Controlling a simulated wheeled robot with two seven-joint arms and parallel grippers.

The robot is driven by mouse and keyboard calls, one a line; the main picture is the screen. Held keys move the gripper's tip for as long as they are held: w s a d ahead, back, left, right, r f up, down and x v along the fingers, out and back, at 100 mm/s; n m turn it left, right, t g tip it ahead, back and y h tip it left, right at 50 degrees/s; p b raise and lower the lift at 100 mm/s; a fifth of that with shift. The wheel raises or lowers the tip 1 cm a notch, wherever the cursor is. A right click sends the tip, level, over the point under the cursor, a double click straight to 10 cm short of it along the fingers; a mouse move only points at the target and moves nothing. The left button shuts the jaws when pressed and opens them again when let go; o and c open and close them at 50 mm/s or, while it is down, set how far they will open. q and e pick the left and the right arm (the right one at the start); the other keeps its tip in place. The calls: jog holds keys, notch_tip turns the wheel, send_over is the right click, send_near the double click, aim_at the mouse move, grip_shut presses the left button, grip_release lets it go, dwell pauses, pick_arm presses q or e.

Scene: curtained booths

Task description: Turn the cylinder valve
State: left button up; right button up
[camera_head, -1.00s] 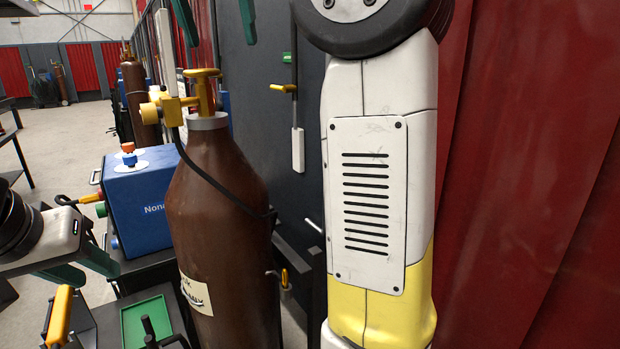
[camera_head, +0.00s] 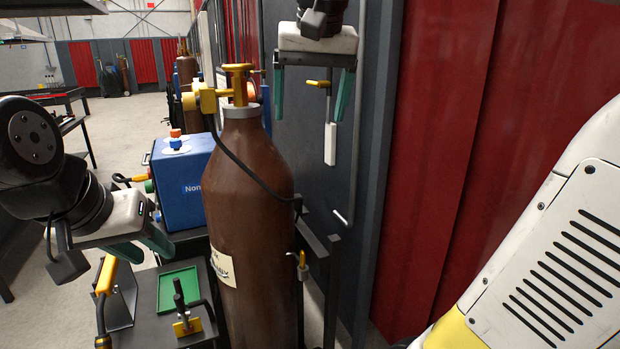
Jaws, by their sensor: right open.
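The brown gas cylinder (camera_head: 250,210) stands upright in the middle of the head view, with a paper label low on its side. Its yellow valve (camera_head: 239,85) sits on top, with a flat handle above a side fitting and a black hose. My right gripper (camera_head: 312,98) hangs from the top with its two green fingers wide apart and empty. It is just right of the valve in the picture and not touching it. My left gripper (camera_head: 146,250) is low at the left, beyond the cylinder's left side, with its green fingers apart and nothing seen between them.
A blue box (camera_head: 183,180) with red and blue knobs stands left of the cylinder. A dark cart with a green tray (camera_head: 180,289) and a yellow-handled torch (camera_head: 106,275) is below. A dark panel and red curtain (camera_head: 440,170) close off the right.

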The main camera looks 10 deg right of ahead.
jog(key=s+f, duration=0.2)
jog(key=f, duration=0.3)
jog(key=s+d+f+n+y, duration=0.1)
jog(key=s+f, duration=0.2)
jog(key=f, duration=0.3)
jog(key=shift+s+f+n+t+y, duration=0.2)
jog(key=shift+s+n+t+y, duration=0.1)
jog(key=shift+t, duration=0.1)
jog(key=shift+w, duration=0.1)
